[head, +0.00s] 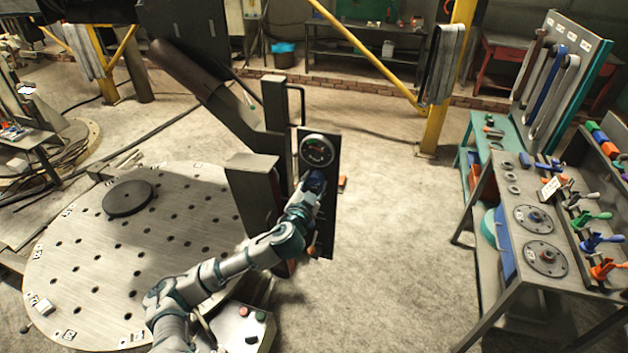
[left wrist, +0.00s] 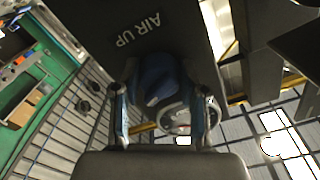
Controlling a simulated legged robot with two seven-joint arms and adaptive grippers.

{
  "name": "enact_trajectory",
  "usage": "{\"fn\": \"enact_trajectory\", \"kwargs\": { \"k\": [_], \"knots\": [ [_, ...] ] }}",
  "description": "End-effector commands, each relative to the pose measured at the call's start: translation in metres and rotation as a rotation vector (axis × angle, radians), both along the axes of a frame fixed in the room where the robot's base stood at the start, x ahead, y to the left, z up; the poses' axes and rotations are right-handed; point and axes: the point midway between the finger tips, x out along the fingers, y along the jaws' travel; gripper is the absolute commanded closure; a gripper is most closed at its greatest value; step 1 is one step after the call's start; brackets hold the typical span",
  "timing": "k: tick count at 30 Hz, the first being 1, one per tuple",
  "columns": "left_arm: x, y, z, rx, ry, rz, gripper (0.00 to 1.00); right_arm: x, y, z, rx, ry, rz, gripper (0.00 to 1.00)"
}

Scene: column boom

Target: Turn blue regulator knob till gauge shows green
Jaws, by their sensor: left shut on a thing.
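The blue regulator knob (head: 316,181) sits on a dark upright panel (head: 325,228) below the round gauge (head: 317,151). The gauge has a dark face with a green and a red part; I cannot tell where its needle points. My left gripper (head: 312,188) reaches the knob from below and covers much of it. In the left wrist view my left gripper (left wrist: 165,103) has its two fingers on either side of the blue knob (left wrist: 156,78), shut on it. The panel (left wrist: 180,28) there bears the words "AIR UP". My right gripper does not show.
A round perforated table (head: 90,270) lies at the left with a dark disc (head: 128,198) on it. A steel bench (head: 490,212) with clamps and flanges stands at the right. A yellow post (head: 445,90) stands behind. The floor between panel and bench is clear.

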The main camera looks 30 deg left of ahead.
Motion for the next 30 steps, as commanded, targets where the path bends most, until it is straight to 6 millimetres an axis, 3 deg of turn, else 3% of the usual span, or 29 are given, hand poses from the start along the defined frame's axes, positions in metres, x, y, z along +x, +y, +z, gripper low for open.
{"fn": "enact_trajectory", "kwargs": {
  "k": [18, 30],
  "knots": [
    [0.0, 0.002, 0.006, 0.529, 0.123, 0.002, 0.93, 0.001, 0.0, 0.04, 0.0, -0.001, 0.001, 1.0],
    [0.0, 0.001, 0.005, 0.7, 0.163, 0.001, 0.93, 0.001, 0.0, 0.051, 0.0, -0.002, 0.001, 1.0]
  ]
}}
